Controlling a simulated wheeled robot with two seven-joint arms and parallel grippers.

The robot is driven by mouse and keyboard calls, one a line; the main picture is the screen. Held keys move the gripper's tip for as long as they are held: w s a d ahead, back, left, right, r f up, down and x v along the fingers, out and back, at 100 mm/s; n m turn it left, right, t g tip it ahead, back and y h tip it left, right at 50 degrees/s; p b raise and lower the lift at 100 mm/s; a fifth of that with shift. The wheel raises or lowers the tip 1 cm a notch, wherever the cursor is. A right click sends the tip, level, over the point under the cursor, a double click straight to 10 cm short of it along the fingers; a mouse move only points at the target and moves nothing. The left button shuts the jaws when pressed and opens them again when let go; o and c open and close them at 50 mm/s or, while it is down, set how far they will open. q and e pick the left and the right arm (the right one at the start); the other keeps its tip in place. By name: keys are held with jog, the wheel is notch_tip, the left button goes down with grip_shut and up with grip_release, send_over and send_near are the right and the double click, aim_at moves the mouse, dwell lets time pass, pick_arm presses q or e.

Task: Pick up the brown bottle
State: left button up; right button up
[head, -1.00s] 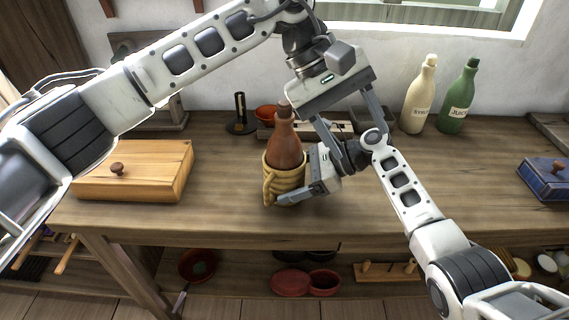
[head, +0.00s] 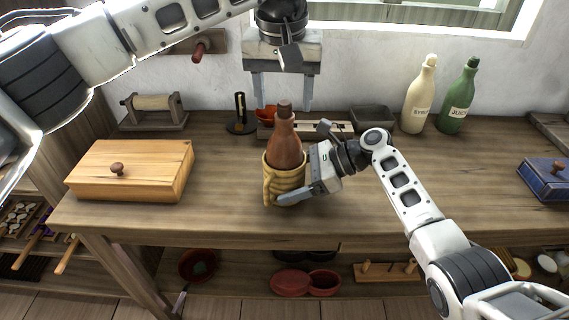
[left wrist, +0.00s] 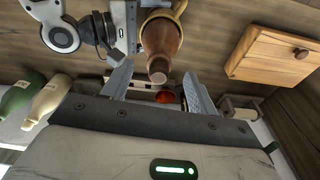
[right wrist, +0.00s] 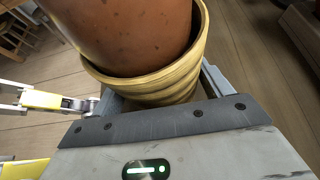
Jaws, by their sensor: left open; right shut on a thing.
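The brown bottle (head: 285,146) stands upright in a yellow ribbed holder (head: 284,184) with a side handle, on the wooden table. It also shows in the left wrist view (left wrist: 161,44) and fills the top of the right wrist view (right wrist: 130,28). My right gripper (head: 300,192) is shut on the yellow holder (right wrist: 150,85), around its side, not on the bottle directly. My left gripper (head: 281,104) is open and empty, above the bottle with its fingers pointing down; the bottle's top lies near the gap between them in the left wrist view.
A wooden box (head: 131,170) with a knob stands left on the table (head: 350,215). A cream bottle (head: 420,95) and a green bottle (head: 459,97) stand at the back right. A red bowl (head: 266,113) and a dark tray (head: 373,119) lie behind. The table's right middle is clear.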

aim_at(285, 103)
pick_arm(q)
jog(key=f, duration=0.2)
jog(key=w+f, duration=0.1)
jog(key=f, duration=0.2)
grip_shut()
jog(key=shift+w+d+r, duration=0.1)
jog(key=shift+r, duration=0.05)
jog(key=shift+r, duration=0.1)
notch_tip(285, 103, up, 10)
jog(key=shift+f, duration=0.1)
dwell(0.4)
pick_arm(e)
jog(key=o, duration=0.8)
